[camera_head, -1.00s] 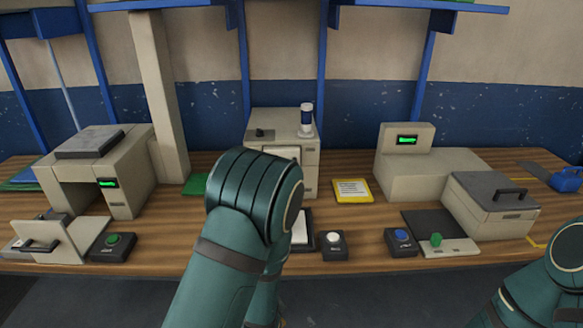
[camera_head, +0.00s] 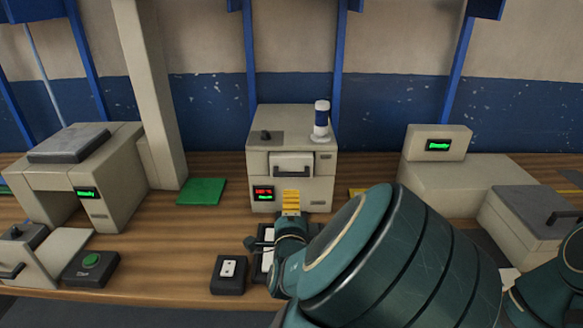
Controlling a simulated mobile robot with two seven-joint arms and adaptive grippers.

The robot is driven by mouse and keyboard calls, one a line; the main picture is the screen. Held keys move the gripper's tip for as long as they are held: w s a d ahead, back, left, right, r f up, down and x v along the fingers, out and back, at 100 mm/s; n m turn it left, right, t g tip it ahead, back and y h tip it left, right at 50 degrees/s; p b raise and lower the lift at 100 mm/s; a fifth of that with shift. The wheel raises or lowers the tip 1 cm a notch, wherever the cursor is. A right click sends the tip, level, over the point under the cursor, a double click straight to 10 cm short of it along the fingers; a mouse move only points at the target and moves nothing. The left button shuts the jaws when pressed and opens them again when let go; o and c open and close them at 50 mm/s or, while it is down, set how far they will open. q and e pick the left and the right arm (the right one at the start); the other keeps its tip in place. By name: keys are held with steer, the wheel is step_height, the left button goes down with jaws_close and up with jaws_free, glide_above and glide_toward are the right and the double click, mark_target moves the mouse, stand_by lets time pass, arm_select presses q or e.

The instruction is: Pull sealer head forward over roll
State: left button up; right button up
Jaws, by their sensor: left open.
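The beige machine (camera_head: 318,188) stands at the back middle of the bench. A light front block with a bar handle (camera_head: 292,170) sits in its upper front; I take this for the sealer head, and it looks set back in the body. A yellow ribbed piece (camera_head: 291,199) shows below it. I cannot make out the roll for certain. My left gripper (camera_head: 257,243) is low in front of the machine, over a dark tray with a white plate (camera_head: 267,258). It is open, small and partly hidden by my wrist, apart from the handle. My right gripper is not visible; only its arm shows at right.
A black switch box (camera_head: 229,272) lies left of the tray. A green pad (camera_head: 202,191) lies left of the machine. Other beige machines stand left (camera_head: 112,186) and right (camera_head: 452,182). My left forearm hides the bench front right of centre.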

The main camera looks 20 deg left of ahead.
mark_target(291, 176)
arm_select(q)
steer(key=b+x, duration=0.2)
steer(key=x, duration=1.1)
steer(key=shift+w, duration=0.1)
steer(key=shift+r, duration=0.1)
jaws_close()
